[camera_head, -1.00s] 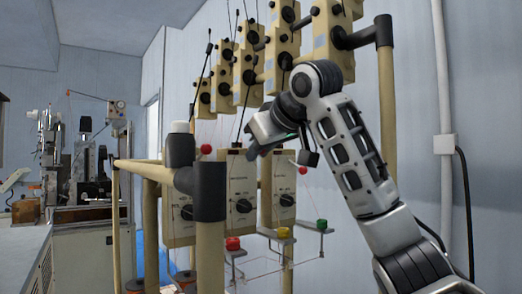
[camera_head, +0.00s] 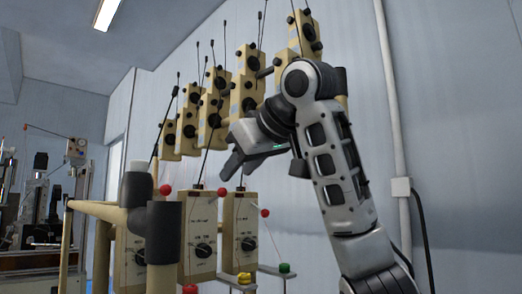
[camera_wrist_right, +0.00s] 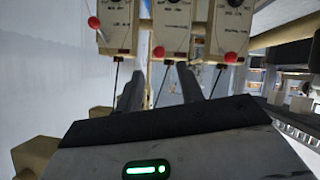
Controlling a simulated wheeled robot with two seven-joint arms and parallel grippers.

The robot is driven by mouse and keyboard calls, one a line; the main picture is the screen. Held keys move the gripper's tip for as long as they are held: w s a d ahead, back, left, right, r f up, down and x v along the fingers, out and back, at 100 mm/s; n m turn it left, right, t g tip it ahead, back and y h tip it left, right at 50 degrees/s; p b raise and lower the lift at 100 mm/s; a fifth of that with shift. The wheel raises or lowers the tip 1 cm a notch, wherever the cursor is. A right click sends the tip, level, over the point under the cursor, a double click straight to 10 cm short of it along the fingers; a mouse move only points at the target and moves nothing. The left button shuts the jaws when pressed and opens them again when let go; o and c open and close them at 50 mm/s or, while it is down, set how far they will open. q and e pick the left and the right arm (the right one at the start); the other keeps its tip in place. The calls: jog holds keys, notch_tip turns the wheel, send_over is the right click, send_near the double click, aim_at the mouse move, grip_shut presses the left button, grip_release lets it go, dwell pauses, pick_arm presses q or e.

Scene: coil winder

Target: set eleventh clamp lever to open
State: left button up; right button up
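Clamp levers are not labelled, and I cannot tell which is the eleventh. Cream tension boxes carry thin rods with red balls: a left ball (camera_head: 165,190), a middle ball (camera_head: 222,192) and a right ball (camera_head: 265,212). My right gripper (camera_head: 230,168) is above the front boxes, below the upper row, pointing left and down. In the right wrist view its fingers (camera_wrist_right: 160,88) are apart. A thin dark rod shows between them, with a red ball (camera_wrist_right: 158,52) beyond; I cannot tell whether they touch it. My left gripper is out of view.
An upper row of cream blocks (camera_head: 243,95) with black knobs and upright rods runs behind the gripper. A thick cream post frame with a dark joint (camera_head: 163,230) stands at front left. A white wall pipe (camera_head: 392,110) is at right. Other machinery (camera_head: 40,210) stands far left.

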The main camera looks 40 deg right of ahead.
jog(key=v, duration=0.7)
jog(key=shift+s+b, duration=0.2)
jog(key=shift+b, duration=0.25)
